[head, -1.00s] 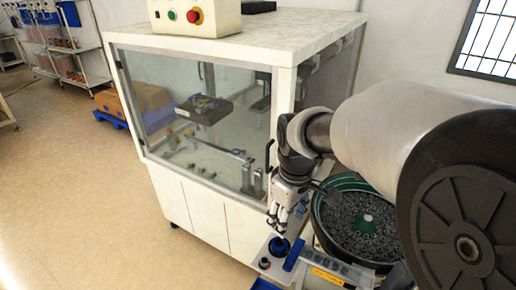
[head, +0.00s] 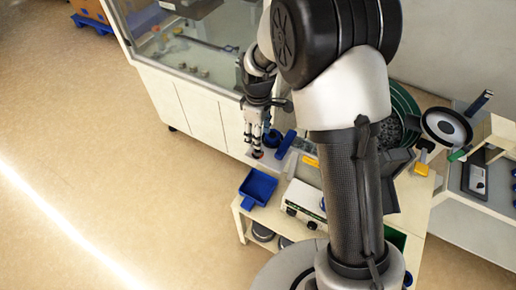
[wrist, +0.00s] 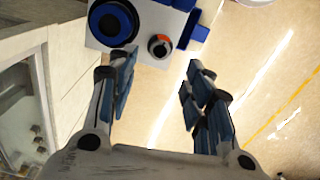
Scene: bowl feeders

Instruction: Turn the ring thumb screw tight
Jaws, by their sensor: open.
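A small round knob with a dark and red-orange rim and a grey centre (wrist: 160,46) stands on a pale plate (wrist: 148,20); it looks like the ring thumb screw, but its ring shape is not clear. In the head view it is a small reddish spot (head: 257,154) just under my fingertips. My gripper (wrist: 160,72) is open and empty, pointing at the knob. The knob appears between and slightly beyond the fingertips in the wrist view; I cannot tell the remaining gap. My gripper in the head view (head: 257,141) hangs fingers down over the plate.
A blue round part (wrist: 112,22) and a blue block (head: 286,143) sit close to the knob. A blue tray (head: 258,187) and a white control box (head: 305,197) are nearer. The glazed cabinet (head: 180,95) stands behind left. Open floor lies left.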

